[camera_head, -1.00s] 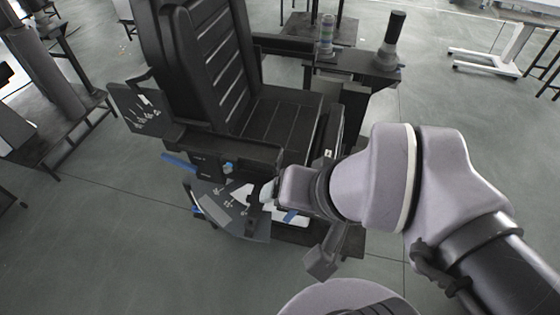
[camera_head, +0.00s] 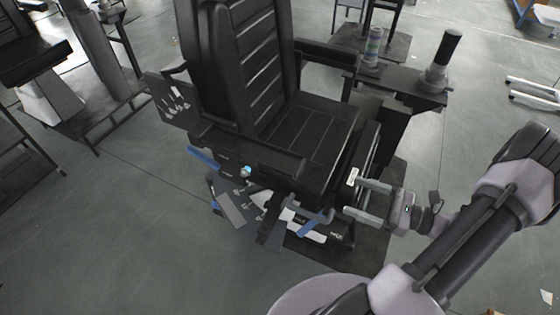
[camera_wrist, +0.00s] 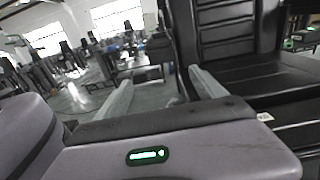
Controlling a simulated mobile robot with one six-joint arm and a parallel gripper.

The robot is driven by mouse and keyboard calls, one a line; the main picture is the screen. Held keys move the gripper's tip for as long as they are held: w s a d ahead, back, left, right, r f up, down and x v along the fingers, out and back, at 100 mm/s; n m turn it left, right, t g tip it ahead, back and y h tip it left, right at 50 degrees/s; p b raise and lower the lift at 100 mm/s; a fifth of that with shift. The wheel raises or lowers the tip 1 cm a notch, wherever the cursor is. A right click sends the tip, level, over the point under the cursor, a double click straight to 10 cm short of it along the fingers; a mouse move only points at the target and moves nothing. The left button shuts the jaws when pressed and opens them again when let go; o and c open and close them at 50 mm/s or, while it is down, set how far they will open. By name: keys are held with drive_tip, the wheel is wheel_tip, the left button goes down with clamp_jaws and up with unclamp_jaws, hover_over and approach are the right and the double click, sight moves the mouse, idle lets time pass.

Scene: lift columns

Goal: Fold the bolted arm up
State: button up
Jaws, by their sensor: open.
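A black padded chair (camera_head: 315,125) stands in the middle of the head view. Its near armrest (camera_head: 250,150) lies level along the seat's side, with a blue-capped knob (camera_head: 246,171) on its outer face. The far armrest (camera_head: 325,52) is also level. I cannot tell for sure which one is the bolted arm. My gripper (camera_head: 352,198) is open and empty by the seat's front edge, its fingers pointing left towards the chair. In the wrist view, my gripper (camera_wrist: 160,76) shows two spread fingers with nothing between them, and the chair (camera_wrist: 225,42) is on the right.
Under the near armrest are dark and white plates (camera_head: 240,210) and blue bars (camera_head: 312,222). A side panel with tools (camera_head: 172,98) stands at the left. A stand with a black-handled post (camera_head: 442,62) is at the right. The floor at lower left is clear.

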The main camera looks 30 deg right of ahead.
sight(301, 175)
drive_tip(key=b+x, duration=0.3)
drive_tip(key=x, duration=1.4)
drive_tip(key=shift+w+f, duration=0.15)
